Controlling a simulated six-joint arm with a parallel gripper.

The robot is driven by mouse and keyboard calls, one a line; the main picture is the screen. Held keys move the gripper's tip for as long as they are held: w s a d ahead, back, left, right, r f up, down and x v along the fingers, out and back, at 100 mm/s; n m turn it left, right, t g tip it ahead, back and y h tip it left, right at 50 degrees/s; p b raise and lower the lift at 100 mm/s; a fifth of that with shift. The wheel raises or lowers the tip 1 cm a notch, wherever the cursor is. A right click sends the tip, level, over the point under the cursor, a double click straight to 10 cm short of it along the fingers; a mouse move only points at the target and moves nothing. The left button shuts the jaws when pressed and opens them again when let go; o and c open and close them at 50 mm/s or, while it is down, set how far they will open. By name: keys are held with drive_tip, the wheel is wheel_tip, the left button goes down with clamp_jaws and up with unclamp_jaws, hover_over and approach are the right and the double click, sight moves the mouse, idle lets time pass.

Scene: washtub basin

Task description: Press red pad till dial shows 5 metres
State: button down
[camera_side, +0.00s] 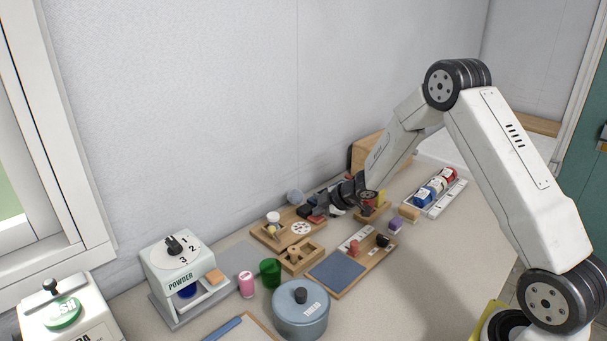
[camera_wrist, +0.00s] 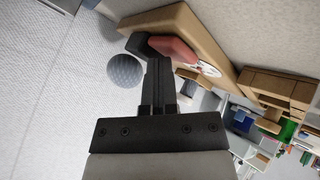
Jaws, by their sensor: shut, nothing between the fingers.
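The red pad (camera_wrist: 173,49) sits on a wooden board (camera_wrist: 190,24), beside a dark pad (camera_wrist: 136,44). In the side view the red pad (camera_side: 316,219) is small, at the right end of the board, partly hidden by my gripper. The white dial (camera_wrist: 208,69) is partly hidden in the wrist view; in the side view its face (camera_side: 300,228) is visible, but its reading is too small to tell. My gripper (camera_wrist: 159,62) is shut and empty, its tips beside the red pad. In the side view my gripper (camera_side: 319,207) is just above the pads. I cannot tell whether it touches.
A grey ball (camera_wrist: 125,70) lies beside the board. Nearby are a wooden tray with a blue panel (camera_side: 337,270), a grey-blue lidded pot (camera_side: 301,312), a green cup (camera_side: 270,272), a pink cylinder (camera_side: 246,284) and a powder dispenser (camera_side: 178,262). A wall stands behind.

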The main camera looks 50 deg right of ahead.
sight(319, 218)
drive_tip(key=shift+r, duration=1.1)
drive_tip(key=shift+r, duration=0.1)
drive_tip(key=shift+r, duration=2.4)
